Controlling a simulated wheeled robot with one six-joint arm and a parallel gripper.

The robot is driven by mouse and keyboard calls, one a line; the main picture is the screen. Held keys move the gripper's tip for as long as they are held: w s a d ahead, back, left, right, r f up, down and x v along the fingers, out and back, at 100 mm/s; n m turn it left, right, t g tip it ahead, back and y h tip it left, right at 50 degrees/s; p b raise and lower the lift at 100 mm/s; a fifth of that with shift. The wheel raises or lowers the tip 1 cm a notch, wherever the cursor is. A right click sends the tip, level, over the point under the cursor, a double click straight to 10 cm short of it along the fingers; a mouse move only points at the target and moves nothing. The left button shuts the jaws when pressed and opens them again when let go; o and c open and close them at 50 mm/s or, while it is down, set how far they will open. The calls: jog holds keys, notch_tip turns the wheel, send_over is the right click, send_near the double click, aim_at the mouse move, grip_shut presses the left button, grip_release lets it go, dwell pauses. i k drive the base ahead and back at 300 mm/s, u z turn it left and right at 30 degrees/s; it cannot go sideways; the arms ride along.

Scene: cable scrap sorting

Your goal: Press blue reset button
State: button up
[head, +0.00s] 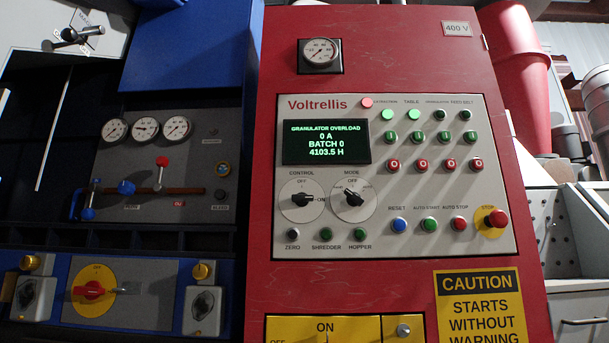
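The blue reset button (399,225) is on the grey control panel (460,255) of a red cabinet, under the label RESET. It is at the left of a row with a green AUTO START button (429,224), a red AUTO STOP button (459,224) and a red STOP mushroom button (496,219) on a yellow disc. The screen (326,142) reads GRANULATOR OVERLOAD, 0 A, BATCH 0, 4103.5 H. Nothing covers the blue button. My gripper is not in view.
Two rotary knobs, CONTROL (302,200) and MODE (353,198), sit left of the button. Red O buttons (422,165) are above it. A yellow caution sign (480,305) is below. A blue machine with gauges (146,128) and a red-yellow switch (93,291) stands left.

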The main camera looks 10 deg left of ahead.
aim_at(398, 225)
jog(key=u, duration=0.35)
jog(key=i, duration=1)
